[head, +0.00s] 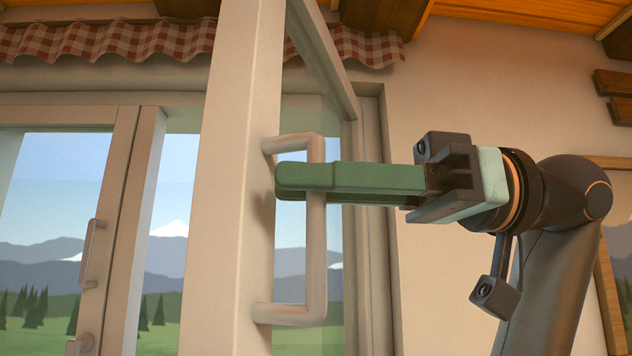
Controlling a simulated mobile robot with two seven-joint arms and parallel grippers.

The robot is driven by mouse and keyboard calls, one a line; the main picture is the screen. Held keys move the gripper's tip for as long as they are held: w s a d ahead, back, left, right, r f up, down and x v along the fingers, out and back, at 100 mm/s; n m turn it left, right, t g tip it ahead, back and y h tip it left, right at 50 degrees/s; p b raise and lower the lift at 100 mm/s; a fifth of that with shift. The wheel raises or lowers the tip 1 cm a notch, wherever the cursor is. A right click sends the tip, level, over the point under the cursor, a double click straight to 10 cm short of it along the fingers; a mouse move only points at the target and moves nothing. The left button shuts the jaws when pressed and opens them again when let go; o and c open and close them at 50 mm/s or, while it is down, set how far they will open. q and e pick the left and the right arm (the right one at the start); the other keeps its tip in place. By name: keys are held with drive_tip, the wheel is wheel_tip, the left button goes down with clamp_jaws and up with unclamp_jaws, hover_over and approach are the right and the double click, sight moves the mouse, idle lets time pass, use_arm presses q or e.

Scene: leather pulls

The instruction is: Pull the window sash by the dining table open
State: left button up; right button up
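The window sash (232,190) is a cream frame with glass, swung out from the window opening towards me, its edge upright in the middle of the head view. A pale C-shaped handle (315,250) is fixed to it. My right gripper (298,180) comes in from the right with long green fingers. One finger crosses in front of the handle's upright bar and the other shows partly behind it, lower down. The fingers look closed around the bar, their tips close to the sash frame. My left gripper is out of view.
Another sash (92,250) with its own handle stands at the left in the window. A red-checked valance (120,42) hangs along the top. Plain wall (480,90) lies behind my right arm, with wooden pieces at the far right. The dining table is not visible.

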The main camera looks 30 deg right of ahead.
drive_tip(key=shift+o, duration=0.3)
drive_tip(key=shift+f, duration=0.1)
drive_tip(key=b+v, duration=0.1)
drive_tip(key=v, duration=1.1)
drive_tip(key=shift+d, duration=0.3)
drive_tip(key=shift+s, duration=0.1)
